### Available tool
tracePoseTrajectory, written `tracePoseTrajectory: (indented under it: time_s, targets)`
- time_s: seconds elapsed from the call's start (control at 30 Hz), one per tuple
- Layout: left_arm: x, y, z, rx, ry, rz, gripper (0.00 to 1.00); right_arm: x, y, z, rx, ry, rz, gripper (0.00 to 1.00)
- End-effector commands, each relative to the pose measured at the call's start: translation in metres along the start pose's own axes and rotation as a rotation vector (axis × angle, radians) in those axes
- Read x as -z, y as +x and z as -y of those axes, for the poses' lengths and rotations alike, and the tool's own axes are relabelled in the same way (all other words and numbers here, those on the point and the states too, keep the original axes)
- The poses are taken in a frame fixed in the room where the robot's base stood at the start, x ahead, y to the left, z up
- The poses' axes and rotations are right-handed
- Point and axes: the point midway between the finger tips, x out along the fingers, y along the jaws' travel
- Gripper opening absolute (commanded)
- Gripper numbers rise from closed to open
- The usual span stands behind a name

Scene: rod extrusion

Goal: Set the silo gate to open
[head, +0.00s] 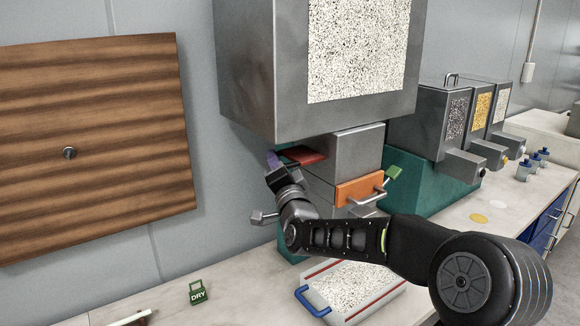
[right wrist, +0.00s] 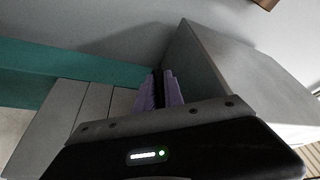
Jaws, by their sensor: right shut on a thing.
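The grey silo (head: 245,70) hangs on the wall with a window full of speckled pellets. A red plate (head: 303,155), which looks like the silo gate, sticks out to the left just under it. A green tab (head: 394,173) shows at the right of the same block. My right gripper (head: 274,161), with purple fingers, is at the outer left end of the red plate. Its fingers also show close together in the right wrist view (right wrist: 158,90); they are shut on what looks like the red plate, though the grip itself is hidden. My left gripper is not in view.
An orange-fronted drawer (head: 358,189) with a metal handle sits below the silo. A pellet tray (head: 350,288) with a blue handle stands on the counter, beside a green DRY tag (head: 198,292). Smaller hoppers (head: 440,118) stand to the right. A wooden board (head: 95,140) hangs left.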

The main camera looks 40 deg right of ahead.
Motion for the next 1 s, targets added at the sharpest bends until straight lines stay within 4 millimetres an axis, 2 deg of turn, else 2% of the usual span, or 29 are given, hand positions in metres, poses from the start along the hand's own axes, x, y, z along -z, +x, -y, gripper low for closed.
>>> tracePoseTrajectory:
  time_s: [0.03, 0.13, 0.3, 0.5, 0.53, 0.77, 1.0]
  targets:
    - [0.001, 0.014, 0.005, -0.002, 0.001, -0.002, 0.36, -0.016, -0.006, 0.006, 0.014, -0.001, 0.005, 0.0]
    - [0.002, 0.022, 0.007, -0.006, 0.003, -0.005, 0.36, -0.028, -0.011, 0.016, 0.011, 0.001, 0.004, 0.0]
    - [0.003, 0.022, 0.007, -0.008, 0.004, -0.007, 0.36, -0.032, -0.013, 0.023, 0.007, 0.001, 0.005, 0.0]
    - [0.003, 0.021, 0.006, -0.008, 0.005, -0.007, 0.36, -0.033, -0.013, 0.024, 0.006, 0.001, 0.007, 0.0]
    - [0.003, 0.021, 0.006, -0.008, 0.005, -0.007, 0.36, -0.033, -0.013, 0.024, 0.006, 0.001, 0.007, 0.15]
    - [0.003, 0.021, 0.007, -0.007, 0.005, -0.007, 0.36, -0.031, -0.012, 0.022, 0.004, 0.001, 0.004, 0.34]
    - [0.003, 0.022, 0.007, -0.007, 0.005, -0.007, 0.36, -0.03, -0.012, 0.021, 0.002, 0.001, 0.002, 0.34]
